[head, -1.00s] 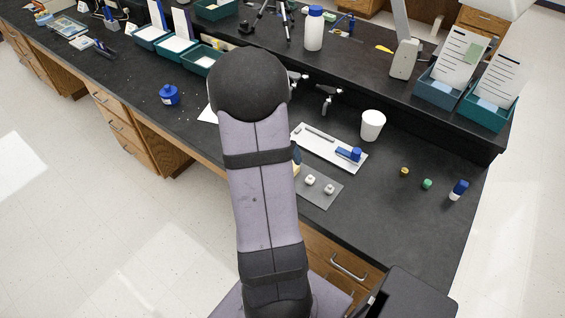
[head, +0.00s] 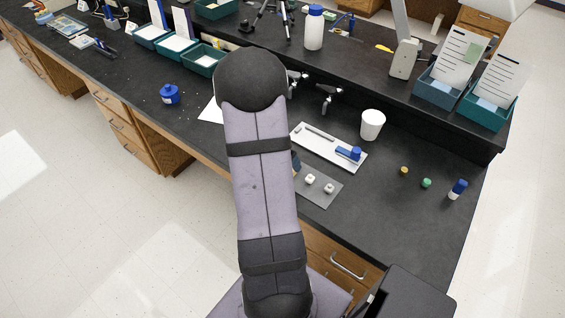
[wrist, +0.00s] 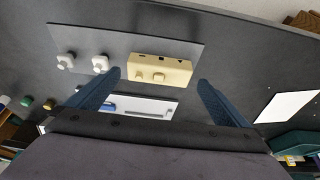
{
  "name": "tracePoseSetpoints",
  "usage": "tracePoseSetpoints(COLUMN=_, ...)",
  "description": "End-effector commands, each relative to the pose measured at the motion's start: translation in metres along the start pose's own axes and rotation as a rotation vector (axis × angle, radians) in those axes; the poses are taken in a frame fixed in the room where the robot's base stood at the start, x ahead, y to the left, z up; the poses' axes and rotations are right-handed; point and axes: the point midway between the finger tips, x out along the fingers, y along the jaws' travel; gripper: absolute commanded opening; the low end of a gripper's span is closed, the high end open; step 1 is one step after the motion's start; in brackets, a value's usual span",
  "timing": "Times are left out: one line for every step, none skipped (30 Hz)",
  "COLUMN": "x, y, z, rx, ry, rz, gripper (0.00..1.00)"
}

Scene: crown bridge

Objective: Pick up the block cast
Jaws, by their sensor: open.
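The block cast (wrist: 160,71) is a pale yellow block with small knobs and dark slots, on the grey mat (wrist: 130,43) in the wrist view. My gripper (wrist: 159,77) is open, with a blue finger to either side of the block in that view. I cannot tell how far above the block the fingers are. Two small white tooth-like pieces, one (wrist: 66,61) and another (wrist: 100,64), stand on the mat to the left. In the head view my arm hides the block and most of the gripper.
A white tray (head: 316,149) with a blue-ended tool lies behind the mat. A white cup (head: 372,125) stands to its right. Small yellow, green and blue-capped items are further right. A blue jar (head: 169,95) stands to the left. The dark bench (head: 380,220) right of the mat is clear.

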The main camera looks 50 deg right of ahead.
Motion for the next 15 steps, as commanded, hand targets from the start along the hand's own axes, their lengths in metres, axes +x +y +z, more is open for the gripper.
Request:
tracePoseSetpoints(x=0.005, y=0.001, z=0.001, rx=-0.001, ry=-0.004, rz=0.002, gripper=1.0)
tracePoseSetpoints(x=0.009, y=0.002, z=0.001, rx=-0.001, ry=-0.003, rz=0.003, gripper=1.0)
tracePoseSetpoints(x=0.014, y=0.002, z=0.001, rx=-0.002, ry=-0.003, rz=0.003, gripper=1.0)
tracePoseSetpoints(x=0.017, y=0.002, z=0.001, rx=0.0, ry=-0.003, rz=0.002, gripper=1.0)
tracePoseSetpoints(x=0.021, y=0.003, z=0.002, rx=-0.001, ry=-0.003, rz=0.002, gripper=1.0)
tracePoseSetpoints(x=0.026, y=0.003, z=0.002, rx=0.0, ry=-0.003, rz=0.003, gripper=1.0)
tracePoseSetpoints(x=0.029, y=0.002, z=0.002, rx=0.0, ry=-0.002, rz=0.002, gripper=1.0)
tracePoseSetpoints(x=0.032, y=0.002, z=0.002, rx=-0.001, ry=-0.002, rz=0.002, gripper=1.0)
tracePoseSetpoints(x=0.035, y=0.002, z=0.001, rx=0.0, ry=-0.002, rz=0.001, gripper=1.0)
tracePoseSetpoints(x=0.037, y=0.002, z=0.001, rx=0.001, ry=-0.001, rz=0.0, gripper=1.0)
tracePoseSetpoints(x=0.038, y=0.002, z=0.001, rx=0.0, ry=-0.001, rz=0.0, gripper=1.0)
tracePoseSetpoints(x=0.04, y=0.002, z=0.001, rx=0.0, ry=-0.001, rz=0.0, gripper=1.0)
tracePoseSetpoints(x=0.041, y=0.002, z=0.001, rx=0.0, ry=-0.001, rz=0.0, gripper=1.0)
tracePoseSetpoints(x=0.041, y=0.002, z=0.001, rx=0.0, ry=-0.001, rz=0.0, gripper=1.0)
tracePoseSetpoints(x=0.041, y=0.002, z=0.001, rx=0.0, ry=0.0, rz=0.0, gripper=1.0)
